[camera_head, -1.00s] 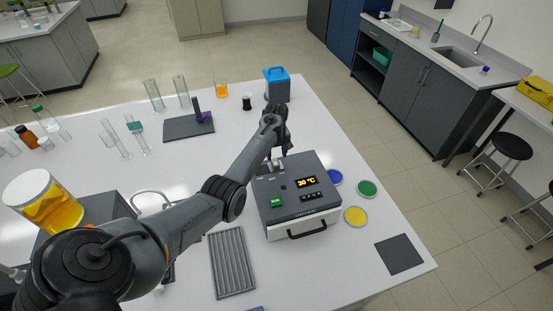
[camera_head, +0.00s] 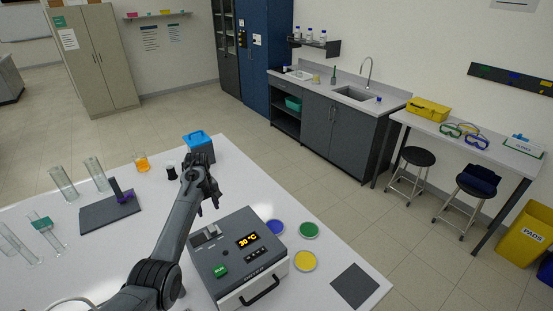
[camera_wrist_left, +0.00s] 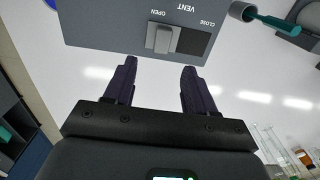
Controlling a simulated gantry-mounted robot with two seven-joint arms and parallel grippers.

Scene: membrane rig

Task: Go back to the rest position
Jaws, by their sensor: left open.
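My left gripper (camera_head: 208,207) is open and empty at the back edge of the grey-topped heating unit (camera_head: 222,262), whose display reads 30 °C. In the left wrist view my two dark fingers (camera_wrist_left: 158,78) stand apart, with white tabletop between them. The unit's vent panel (camera_wrist_left: 105,28) lies beyond the fingertips. Its grey slider knob (camera_wrist_left: 160,38) sits at the OPEN end of the slot. The fingers appear clear of the knob. My right gripper is not in view.
A blue-lidded container (camera_head: 199,146) stands behind the gripper, near a black-capped jar (camera_head: 171,172) and an orange beaker (camera_head: 142,162). Blue (camera_head: 274,227), green (camera_head: 309,230) and yellow (camera_head: 304,261) discs lie right of the unit. A dark stand (camera_head: 110,212) and glass cylinders are left.

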